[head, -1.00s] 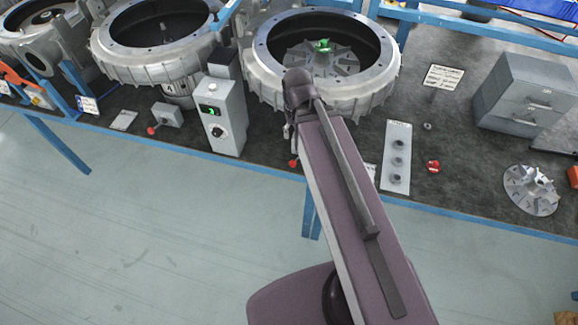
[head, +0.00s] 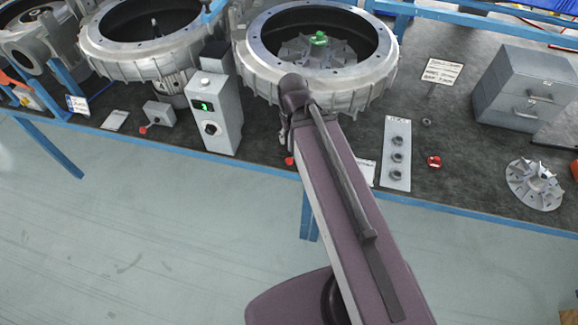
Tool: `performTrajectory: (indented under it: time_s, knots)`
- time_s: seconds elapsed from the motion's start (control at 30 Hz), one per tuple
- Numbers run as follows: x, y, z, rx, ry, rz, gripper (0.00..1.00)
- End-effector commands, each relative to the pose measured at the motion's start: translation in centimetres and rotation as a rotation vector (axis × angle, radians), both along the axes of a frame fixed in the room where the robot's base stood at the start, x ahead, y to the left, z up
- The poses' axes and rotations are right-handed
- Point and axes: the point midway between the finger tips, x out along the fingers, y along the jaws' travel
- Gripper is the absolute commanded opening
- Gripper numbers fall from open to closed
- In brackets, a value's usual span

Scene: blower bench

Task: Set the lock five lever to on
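A small red-tipped lever (head: 290,160) shows at the bench's front edge, below the middle blower housing and just left of my arm. My arm hides whatever it is mounted on. A second red-tipped lever (head: 143,129) sticks out at the lower left of a small grey box (head: 159,114). I cannot read a number on either, so I cannot tell which is lock five. My gripper (head: 286,136) is mostly hidden behind my wrist, close above the nearer lever. Whether it touches the lever or how its fingers stand is not visible.
A grey control box (head: 213,115) with a green display and a dark knob stands left of my wrist. The large round housing (head: 318,88) is right behind the wrist. A pale plate with nuts (head: 397,128), a red part (head: 434,161) and an impeller (head: 535,185) lie to the right.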

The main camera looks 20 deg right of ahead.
Motion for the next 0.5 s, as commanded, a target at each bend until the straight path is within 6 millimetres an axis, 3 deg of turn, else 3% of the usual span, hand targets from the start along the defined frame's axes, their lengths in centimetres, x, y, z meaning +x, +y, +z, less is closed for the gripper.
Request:
performTrajectory:
  time_s: [0.03,0.2,0.5]
  knots:
    - [0.0,0.0,-1.6,0.0,0.0,0.0,0.64]
    - [0.0,0.0,-3.2,0.0,0.0,0.0,0.64]
    - [0.0,0.0,-3.5,0.0,0.0,0.0,0.64]
